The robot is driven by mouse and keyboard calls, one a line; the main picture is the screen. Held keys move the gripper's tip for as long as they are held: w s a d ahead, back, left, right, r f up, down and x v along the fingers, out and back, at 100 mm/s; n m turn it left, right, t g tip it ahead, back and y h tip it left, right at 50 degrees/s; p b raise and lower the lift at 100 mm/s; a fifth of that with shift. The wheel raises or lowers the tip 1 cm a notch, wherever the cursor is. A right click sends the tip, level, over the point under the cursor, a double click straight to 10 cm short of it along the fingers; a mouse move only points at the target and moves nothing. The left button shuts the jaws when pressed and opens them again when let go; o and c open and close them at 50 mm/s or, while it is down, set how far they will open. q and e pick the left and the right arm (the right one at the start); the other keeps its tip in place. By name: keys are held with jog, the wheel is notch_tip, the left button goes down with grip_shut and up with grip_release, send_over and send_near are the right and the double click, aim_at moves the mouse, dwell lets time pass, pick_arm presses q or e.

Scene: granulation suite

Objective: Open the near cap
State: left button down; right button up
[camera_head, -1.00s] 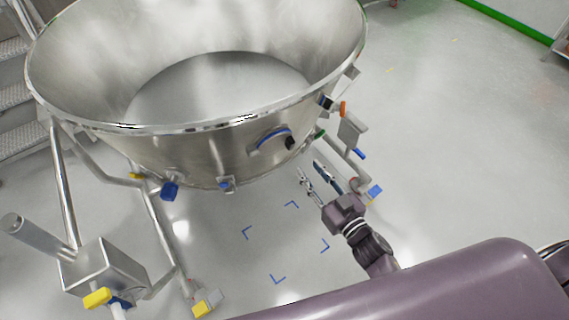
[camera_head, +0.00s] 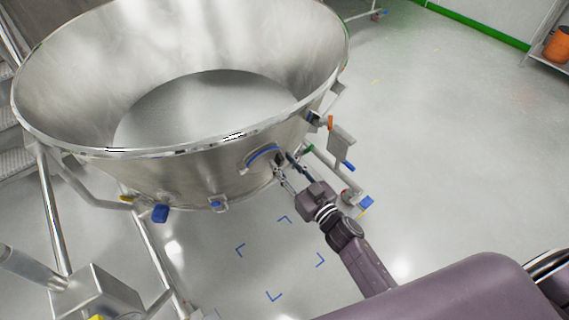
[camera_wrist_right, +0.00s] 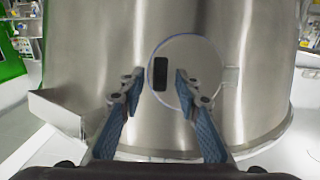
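The near cap (camera_head: 258,162) is a round metal disc with a blue edge, on the lower side wall of the large steel bowl (camera_head: 185,170). It looks closed, flat against the wall. In the right wrist view the cap (camera_wrist_right: 205,58) carries a dark upright handle (camera_wrist_right: 160,73) on its left part and a small hinge-like tab on its right. My right gripper (camera_head: 285,163) is open and faces the cap; its fingertips stand to either side of the handle in the wrist view (camera_wrist_right: 158,85). I cannot tell whether they touch it. My left gripper is not in view.
A metal bracket with an orange part (camera_head: 330,123) sticks out right of the gripper. Blue corner marks (camera_head: 280,258) lie on the floor below. A steel box (camera_head: 95,295) stands at the lower left. The floor at the right is open.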

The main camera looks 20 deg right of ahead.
grip_shut()
